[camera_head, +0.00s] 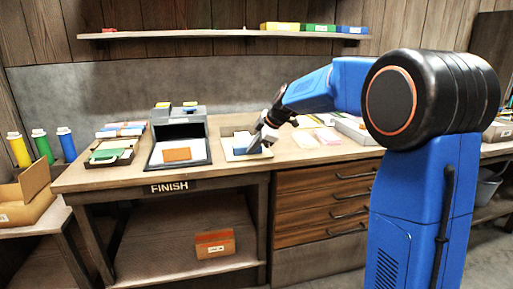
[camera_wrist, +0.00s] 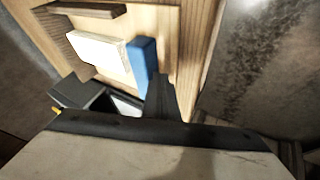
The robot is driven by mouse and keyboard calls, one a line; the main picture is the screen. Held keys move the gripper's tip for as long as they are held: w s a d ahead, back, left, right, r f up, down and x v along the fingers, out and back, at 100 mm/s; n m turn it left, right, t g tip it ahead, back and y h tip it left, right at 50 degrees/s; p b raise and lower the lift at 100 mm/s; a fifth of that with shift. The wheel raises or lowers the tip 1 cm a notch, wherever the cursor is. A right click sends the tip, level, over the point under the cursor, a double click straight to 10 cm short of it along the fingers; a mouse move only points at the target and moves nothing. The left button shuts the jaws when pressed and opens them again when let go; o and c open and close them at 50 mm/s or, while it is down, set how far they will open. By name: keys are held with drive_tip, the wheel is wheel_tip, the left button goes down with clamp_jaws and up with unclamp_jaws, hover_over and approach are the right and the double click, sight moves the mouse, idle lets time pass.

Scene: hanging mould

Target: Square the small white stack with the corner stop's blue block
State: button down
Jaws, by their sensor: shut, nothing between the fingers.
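The small white stack (camera_wrist: 100,52) lies on the pale corner stop board (camera_wrist: 170,22) in the wrist view. The blue block (camera_wrist: 143,60) is right beside the stack's right edge; I cannot tell whether they touch. The stack's edges look slightly uneven. A dark wooden fence (camera_wrist: 88,9) runs along the stop's far edge. My gripper (camera_wrist: 160,88) is shut and empty, its dark fingers close to the blue block's near end. In the head view, my gripper (camera_head: 258,143) is low over the corner stop (camera_head: 233,156) and hides part of it and of the blue block (camera_head: 241,141).
A grey stand (camera_head: 181,127) with an orange-brown card (camera_head: 177,154) is left of the corner stop. Green and stacked items (camera_head: 110,153) lie further left. Pink and yellow pads (camera_head: 305,139) and a grey tray (camera_head: 356,131) are to the right.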

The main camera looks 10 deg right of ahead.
drive_tip(key=v, duration=1)
drive_tip(key=shift+s, duration=0.25)
drive_tip(key=s+d+f+m+h, duration=0.1)
drive_tip(key=s+f+m, duration=0.25)
drive_tip(key=s, duration=0.85)
drive_tip(key=s+f+m+h, duration=0.15)
drive_tip(key=s+m, duration=0.35)
drive_tip(key=s, duration=0.8)
drive_tip(key=s+d+f+m+h, duration=0.1)
drive_tip(key=s+f+m, duration=0.3)
drive_tip(key=s, duration=0.5)
drive_tip(key=s+d+f+m+g+h, duration=0.1)
drive_tip(key=s+f+m, duration=0.3)
drive_tip(key=s+f, duration=0.4)
drive_tip(key=s+d, duration=0.1)
drive_tip(key=s, duration=0.1)
drive_tip(key=shift+s+d+f, duration=0.2)
drive_tip(key=shift+s+d, duration=0.15)
drive_tip(key=shift+d, duration=0.05)
